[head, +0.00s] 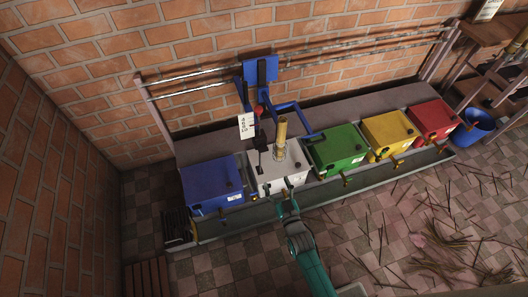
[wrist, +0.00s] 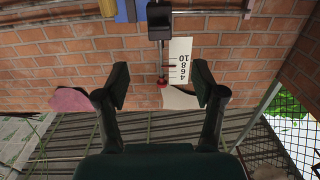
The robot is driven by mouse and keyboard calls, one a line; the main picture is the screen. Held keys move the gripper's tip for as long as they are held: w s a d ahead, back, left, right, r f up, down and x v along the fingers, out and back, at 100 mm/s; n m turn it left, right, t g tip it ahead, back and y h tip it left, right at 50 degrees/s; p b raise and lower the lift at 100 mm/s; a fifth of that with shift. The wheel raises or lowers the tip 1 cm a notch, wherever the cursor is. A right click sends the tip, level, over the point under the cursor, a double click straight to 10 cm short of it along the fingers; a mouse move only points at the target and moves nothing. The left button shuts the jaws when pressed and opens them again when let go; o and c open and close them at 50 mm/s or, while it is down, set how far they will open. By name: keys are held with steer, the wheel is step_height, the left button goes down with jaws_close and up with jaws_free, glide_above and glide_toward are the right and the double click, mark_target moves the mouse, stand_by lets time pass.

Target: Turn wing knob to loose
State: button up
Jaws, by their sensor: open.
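My gripper (wrist: 160,82) is open and empty in the wrist view, its two dark fingers spread apart. In the head view my gripper (head: 288,192) is at the front of the white box (head: 270,180), partly lost against it. A brass cylinder (head: 281,135) stands on that box. A small red part (wrist: 162,82) shows between my fingers, beyond them, beside a white number card (wrist: 180,58) and below a dark block (wrist: 159,18). The card also shows in the head view (head: 246,126), near a red ball (head: 258,110). I cannot clearly make out the wing knob.
A blue box (head: 212,184) stands left of the white one; green (head: 338,149), yellow (head: 390,131) and red (head: 432,117) boxes stand right. Brass fittings stick out from box fronts. A blue frame (head: 262,70) rises behind. Sticks litter the tiled floor at right.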

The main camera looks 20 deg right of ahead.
mark_target(264, 151)
steer(key=w, duration=1.5)
steer(key=c, duration=1.1)
